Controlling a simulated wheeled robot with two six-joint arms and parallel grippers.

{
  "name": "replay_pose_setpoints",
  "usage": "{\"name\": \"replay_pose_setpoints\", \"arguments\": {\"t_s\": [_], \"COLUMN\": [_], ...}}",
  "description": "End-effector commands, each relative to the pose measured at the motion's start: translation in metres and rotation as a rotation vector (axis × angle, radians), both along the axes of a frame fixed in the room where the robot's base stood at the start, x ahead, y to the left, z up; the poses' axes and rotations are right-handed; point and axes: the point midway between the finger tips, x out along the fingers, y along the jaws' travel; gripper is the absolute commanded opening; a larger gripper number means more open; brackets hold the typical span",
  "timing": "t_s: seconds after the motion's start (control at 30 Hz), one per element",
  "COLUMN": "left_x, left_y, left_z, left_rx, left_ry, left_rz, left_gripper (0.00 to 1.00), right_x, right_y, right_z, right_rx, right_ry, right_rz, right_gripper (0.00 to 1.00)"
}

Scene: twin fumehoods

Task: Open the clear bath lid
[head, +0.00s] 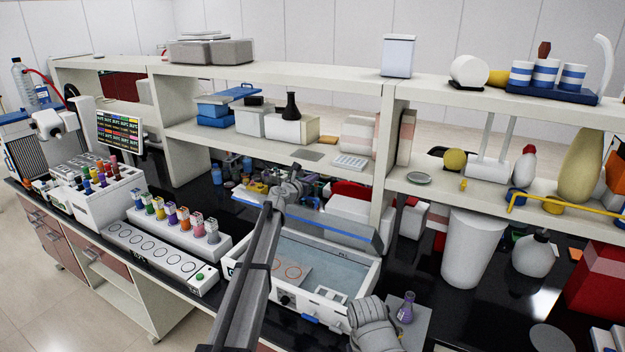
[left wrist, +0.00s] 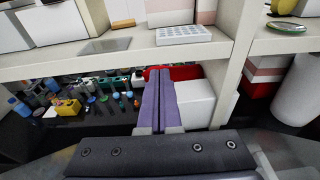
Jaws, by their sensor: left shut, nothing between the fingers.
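The bath (head: 345,313) is a white open-topped box on the black bench, with dark knobs on its front. Its inside shows, with ringed discs and pale blue areas. A blue-edged panel (head: 335,228), which looks like the clear lid, is raised along the bath's back side; its exact angle is hard to tell. My left arm reaches over the bath, and my left gripper (head: 296,180) is near the back edge by the panel. In the left wrist view its fingers (left wrist: 158,75) are shut together and empty. Whether they touch the panel cannot be seen.
A shelf (head: 300,150) runs above and behind the bath. A row of colour-capped bottles (head: 170,214) and a white ringed strip (head: 150,252) stand left. A purple flask (head: 405,307) is right of the bath, near my right arm. A white bin (head: 465,250) stands further right.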

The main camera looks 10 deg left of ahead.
Motion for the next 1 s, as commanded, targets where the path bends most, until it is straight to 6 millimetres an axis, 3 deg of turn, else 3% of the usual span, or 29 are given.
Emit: {"name": "replay_pose_setpoints", "arguments": {"t_s": [0.27, 0.63, 0.87, 1.0], "left_x": [-0.019, -0.064, -0.07, -0.086], "left_y": [0.006, 0.019, 0.021, 0.026], "left_z": [0.019, 0.059, 0.06, 0.045], "left_rx": [0.0, -0.001, 0.0, 0.001], "left_ry": [0.0, 0.0, 0.0, 0.004], "left_rz": [0.0, -0.004, -0.005, -0.006], "left_gripper": [0.0, 0.0, 0.0, 0.0], "right_x": [0.0, -0.001, -0.001, -0.001], "right_y": [0.0, 0.0, 0.0, 0.0], "right_z": [0.019, 0.059, 0.06, 0.046], "right_rx": [0.0, -0.001, 0.0, 0.0], "right_ry": [0.001, 0.002, 0.003, 0.002], "right_rz": [0.001, 0.001, -0.003, -0.003], "right_gripper": [0.5, 0.5, 0.5, 0.5]}}
